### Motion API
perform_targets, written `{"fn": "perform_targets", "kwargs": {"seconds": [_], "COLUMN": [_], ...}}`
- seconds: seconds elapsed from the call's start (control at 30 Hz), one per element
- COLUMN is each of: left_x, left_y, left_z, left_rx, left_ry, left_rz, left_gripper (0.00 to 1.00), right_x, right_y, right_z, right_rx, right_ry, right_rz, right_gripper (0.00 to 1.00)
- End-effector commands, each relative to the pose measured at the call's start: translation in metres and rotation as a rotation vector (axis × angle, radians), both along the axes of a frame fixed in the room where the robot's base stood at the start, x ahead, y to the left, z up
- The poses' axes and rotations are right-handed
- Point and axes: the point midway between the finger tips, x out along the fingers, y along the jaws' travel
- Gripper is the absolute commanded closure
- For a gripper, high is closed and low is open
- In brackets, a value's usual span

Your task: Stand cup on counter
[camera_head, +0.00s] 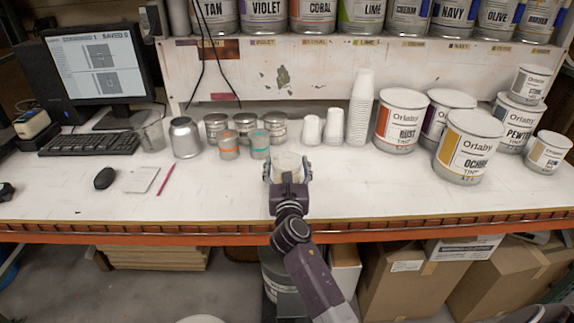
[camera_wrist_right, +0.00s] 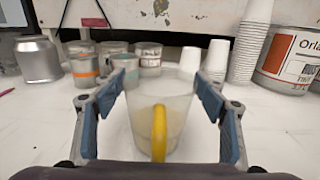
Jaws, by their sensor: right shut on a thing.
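A translucent cup (camera_head: 289,161) is at my right gripper (camera_head: 287,174), over the middle of the white counter (camera_head: 225,190). In the right wrist view the cup (camera_wrist_right: 160,90) stands upright between the blue finger pads of the right gripper (camera_wrist_right: 162,105), which is shut on it. A curved yellow piece (camera_wrist_right: 159,133) shows at the cup's near side; I cannot tell if it is inside or outside. The cup's base is mostly hidden, so I cannot tell whether it touches the counter. My left gripper is not in view.
Behind the cup stand several metal cans (camera_head: 215,127) and white cup stacks (camera_head: 361,105). Large tins, such as the ochre one (camera_head: 468,150), fill the right. A keyboard (camera_head: 90,144) and mouse (camera_head: 104,178) lie left. The counter around the gripper is clear.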

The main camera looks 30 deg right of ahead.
Motion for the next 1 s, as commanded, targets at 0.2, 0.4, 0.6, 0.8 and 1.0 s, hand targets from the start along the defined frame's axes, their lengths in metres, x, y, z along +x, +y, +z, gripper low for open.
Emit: {"fn": "perform_targets", "kwargs": {"seconds": [0.2,0.4,0.6,0.8,1.0], "left_x": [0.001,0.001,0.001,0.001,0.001], "left_y": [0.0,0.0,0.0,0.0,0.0], "left_z": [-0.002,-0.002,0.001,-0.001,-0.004], "left_rx": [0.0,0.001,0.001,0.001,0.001], "left_ry": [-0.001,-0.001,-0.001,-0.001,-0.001], "left_rz": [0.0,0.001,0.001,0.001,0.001], "left_gripper": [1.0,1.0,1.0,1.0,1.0], "right_x": [0.0,0.0,0.0,-0.021,-0.058], "right_y": [0.0,0.0,0.0,0.01,0.028], "right_z": [-0.003,-0.003,0.001,-0.001,-0.001], "right_rx": [0.0,0.0,0.0,0.0,0.003], "right_ry": [0.001,0.001,0.0,0.002,0.001], "right_rz": [0.0,0.0,0.0,0.001,0.001], "right_gripper": [0.24,0.17,0.17,0.17,0.17]}}
